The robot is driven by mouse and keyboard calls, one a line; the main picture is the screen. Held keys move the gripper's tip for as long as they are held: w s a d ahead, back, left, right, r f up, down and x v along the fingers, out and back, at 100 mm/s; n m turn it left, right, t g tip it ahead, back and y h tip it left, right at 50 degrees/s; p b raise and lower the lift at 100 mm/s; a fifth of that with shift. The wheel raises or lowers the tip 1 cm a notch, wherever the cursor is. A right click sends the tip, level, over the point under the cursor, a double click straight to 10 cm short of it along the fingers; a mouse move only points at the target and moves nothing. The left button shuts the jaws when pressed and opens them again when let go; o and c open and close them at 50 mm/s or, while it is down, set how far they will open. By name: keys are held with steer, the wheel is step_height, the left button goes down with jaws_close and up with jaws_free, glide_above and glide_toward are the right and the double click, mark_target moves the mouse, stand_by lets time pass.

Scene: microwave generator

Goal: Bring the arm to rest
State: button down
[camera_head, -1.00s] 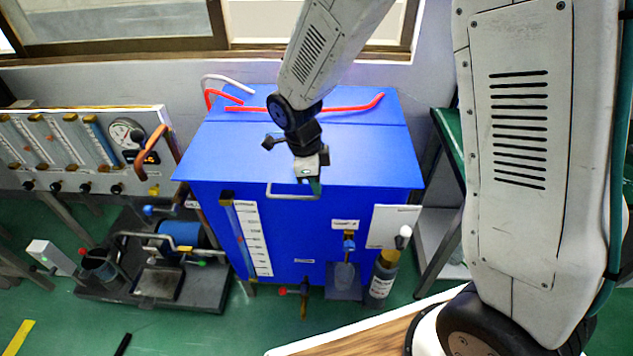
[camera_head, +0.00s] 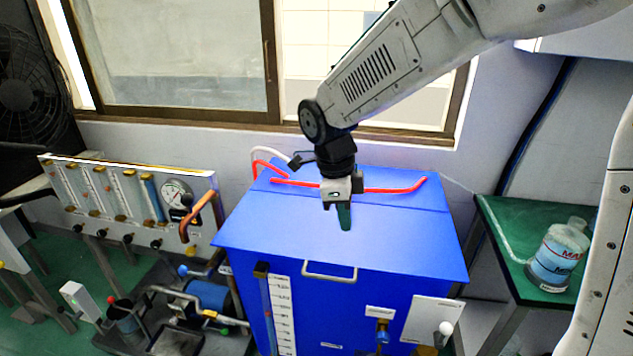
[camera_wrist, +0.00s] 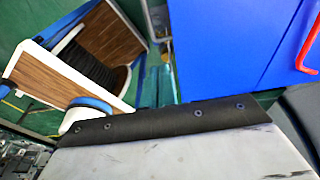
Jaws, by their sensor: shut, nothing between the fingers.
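My gripper (camera_head: 341,213) hangs fingers-down in front of and above the blue box's lid in the head view. Its fingers are together and hold nothing. My arm reaches in from the upper right, bent down at the wrist. The blue box (camera_head: 300,232) has a closed lid with a metal handle (camera_head: 330,273) at its front edge. The gripper appears apart from the handle; its exact height over the lid is hard to tell. The wrist view shows part of the blue lid (camera_wrist: 225,45), but no fingertips.
Red tubing (camera_head: 395,189) lies on the back of the lid. A flowmeter panel (camera_head: 120,205) stands at the left. A green table (camera_head: 505,235) with a large bottle (camera_head: 558,255) is at the right. The window wall is behind the box.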

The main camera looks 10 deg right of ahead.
steer(key=s+d+r+n, duration=0.2)
steer(key=s+d+n, duration=0.2)
steer(key=s+n, duration=0.3)
steer(key=s+d+r+n+t+y, duration=0.1)
steer(key=s+d+r+n, duration=0.2)
steer(key=s+n, duration=0.4)
steer(key=s+d+r+n+t, duration=0.1)
steer(key=s+d+r+n, duration=0.2)
steer(key=s+d+n, duration=0.2)
steer(key=s+n, duration=0.3)
steer(key=s, duration=0.1)
steer(key=shift+s+d+r+y, duration=0.15)
steer(key=shift+s+d+y, duration=0.05)
steer(key=shift+d+y, duration=0.2)
